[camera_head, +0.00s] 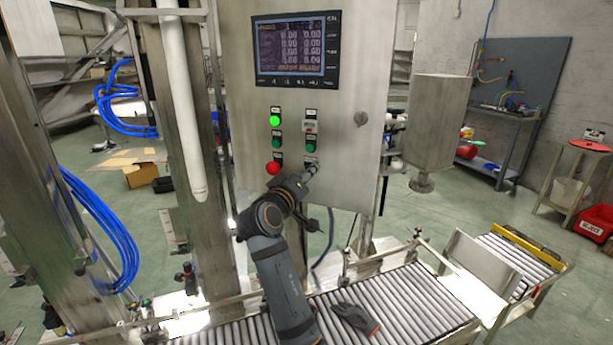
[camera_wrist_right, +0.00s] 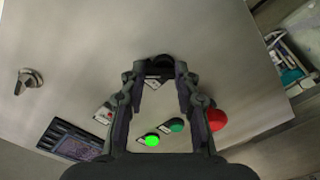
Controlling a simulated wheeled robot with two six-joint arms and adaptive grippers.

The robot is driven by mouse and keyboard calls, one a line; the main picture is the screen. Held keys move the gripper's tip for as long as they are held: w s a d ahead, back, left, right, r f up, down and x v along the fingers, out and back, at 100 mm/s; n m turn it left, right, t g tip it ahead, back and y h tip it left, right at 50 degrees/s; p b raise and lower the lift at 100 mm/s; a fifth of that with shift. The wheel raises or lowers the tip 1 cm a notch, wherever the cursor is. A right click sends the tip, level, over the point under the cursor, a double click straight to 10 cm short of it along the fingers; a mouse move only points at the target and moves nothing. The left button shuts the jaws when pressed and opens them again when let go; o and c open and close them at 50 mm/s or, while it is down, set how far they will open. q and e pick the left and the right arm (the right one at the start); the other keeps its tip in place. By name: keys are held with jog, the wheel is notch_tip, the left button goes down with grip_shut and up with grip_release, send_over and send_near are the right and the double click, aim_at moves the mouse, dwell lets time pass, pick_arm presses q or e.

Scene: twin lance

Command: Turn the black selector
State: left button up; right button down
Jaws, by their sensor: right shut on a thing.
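The control panel (camera_head: 345,60) is a grey metal cabinet front with a screen and two columns of buttons. My right gripper (camera_head: 312,168) reaches the lower end of the right button column. The black selector (camera_wrist_right: 157,61) shows in the right wrist view between the fingertips of my right gripper (camera_wrist_right: 158,70), which is shut on it. A small label plate (camera_wrist_right: 152,83) shows beside it. In the head view the selector is mostly hidden by the gripper, and which way it points cannot be told. My left gripper is in neither view.
Close by are a lit green button (camera_head: 275,120), a dark green button (camera_head: 311,147) and a red button (camera_head: 274,168). A door handle (camera_head: 361,118) sits further right on the panel. Below is a roller conveyor (camera_head: 405,300) with a dark glove (camera_head: 355,318) on it.

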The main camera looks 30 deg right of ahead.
jog(key=shift+r, duration=0.1)
jog(key=c, duration=1)
grip_release()
